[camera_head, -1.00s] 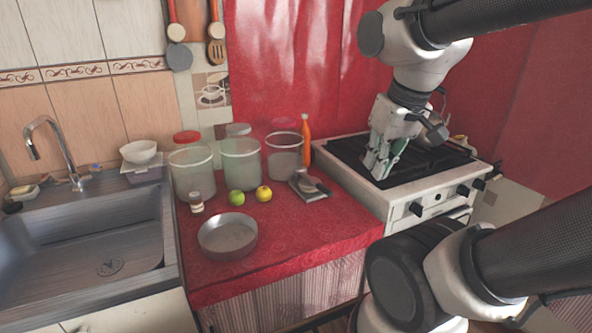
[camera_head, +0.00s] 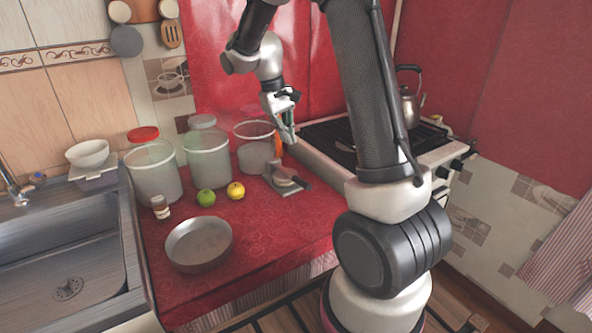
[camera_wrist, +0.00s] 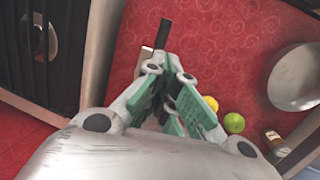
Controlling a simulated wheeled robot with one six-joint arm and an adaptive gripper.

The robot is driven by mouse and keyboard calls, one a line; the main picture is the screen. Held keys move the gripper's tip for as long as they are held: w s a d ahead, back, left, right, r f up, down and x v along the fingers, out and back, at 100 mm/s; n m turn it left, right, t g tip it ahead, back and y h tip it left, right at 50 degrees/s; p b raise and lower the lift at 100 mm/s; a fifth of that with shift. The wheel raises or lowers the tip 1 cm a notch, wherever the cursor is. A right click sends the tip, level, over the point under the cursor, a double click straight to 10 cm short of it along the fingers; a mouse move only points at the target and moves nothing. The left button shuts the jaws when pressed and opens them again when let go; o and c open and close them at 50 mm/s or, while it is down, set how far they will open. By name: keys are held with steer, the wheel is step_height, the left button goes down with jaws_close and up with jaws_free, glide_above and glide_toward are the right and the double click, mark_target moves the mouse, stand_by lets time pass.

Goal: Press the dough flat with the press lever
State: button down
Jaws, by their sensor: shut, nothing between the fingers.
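The small grey press (camera_head: 293,187) sits on the red counter at the stove side, with its lever raised at a slant. A pale, roundish piece shows at the press; I cannot tell whether it is the dough or part of the press. My gripper (camera_head: 289,134) is shut and empty, pointing down above and behind the press, apart from it. In the wrist view a dark-handled bar (camera_wrist: 163,33), apparently the press lever, shows beyond my green-padded fingers (camera_wrist: 172,105). My gripper hides the rest of the press there.
Clear jars (camera_head: 155,175) stand behind a green apple (camera_head: 206,197), a yellow fruit (camera_head: 236,190) and a small bottle (camera_head: 160,207). A round metal pan (camera_head: 199,246) is at the front. The stove (camera_head: 440,158) with a kettle (camera_head: 409,108) is right, the sink (camera_head: 70,255) left.

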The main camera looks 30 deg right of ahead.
mark_target(300, 179)
steer(key=x, duration=1.3)
steer(key=shift+f, duration=0.1)
